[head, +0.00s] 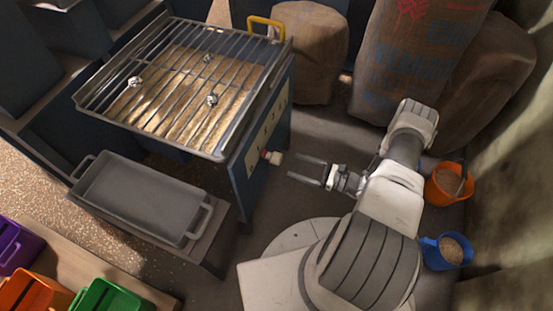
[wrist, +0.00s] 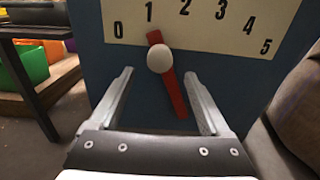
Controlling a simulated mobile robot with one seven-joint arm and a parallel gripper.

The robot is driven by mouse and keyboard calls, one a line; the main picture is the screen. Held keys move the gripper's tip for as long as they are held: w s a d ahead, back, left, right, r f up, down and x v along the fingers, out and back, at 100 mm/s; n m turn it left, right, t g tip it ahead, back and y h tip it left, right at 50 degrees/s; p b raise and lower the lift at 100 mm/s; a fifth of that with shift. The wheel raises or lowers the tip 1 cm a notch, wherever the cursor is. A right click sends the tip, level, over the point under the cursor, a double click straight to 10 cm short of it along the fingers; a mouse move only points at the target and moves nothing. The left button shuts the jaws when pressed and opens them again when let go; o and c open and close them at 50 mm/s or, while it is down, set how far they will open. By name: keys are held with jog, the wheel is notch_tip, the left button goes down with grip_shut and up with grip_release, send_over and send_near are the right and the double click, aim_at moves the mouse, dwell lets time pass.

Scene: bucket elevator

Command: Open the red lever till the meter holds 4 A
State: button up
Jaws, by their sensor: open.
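The red lever (wrist: 172,92) with a round whitish knob (wrist: 158,58) sits on a dark blue panel in the wrist view. In the head view the knob (head: 276,157) sticks out from the side of the blue hopper. My gripper (head: 290,168) is open and empty, a little right of the knob. In the wrist view its fingers (wrist: 159,74) are on either side of the lever, apart from it. I cannot make out a meter in amperes in either view.
A barred grate (head: 185,85) holding several shiny lumps covers the hopper, with a yellow handle (head: 265,24) behind. A grey tray (head: 140,200) stands in front. Sacks (head: 405,70) stand at the back; orange (head: 447,186) and blue (head: 432,255) buckets are at the right.

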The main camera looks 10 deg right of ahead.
aim_at(276, 159)
jog(key=b+x, duration=0.1)
jog(key=x, duration=0.7)
jog(key=shift+w+a, duration=0.1)
jog(key=shift+a, duration=0.05)
grip_shut()
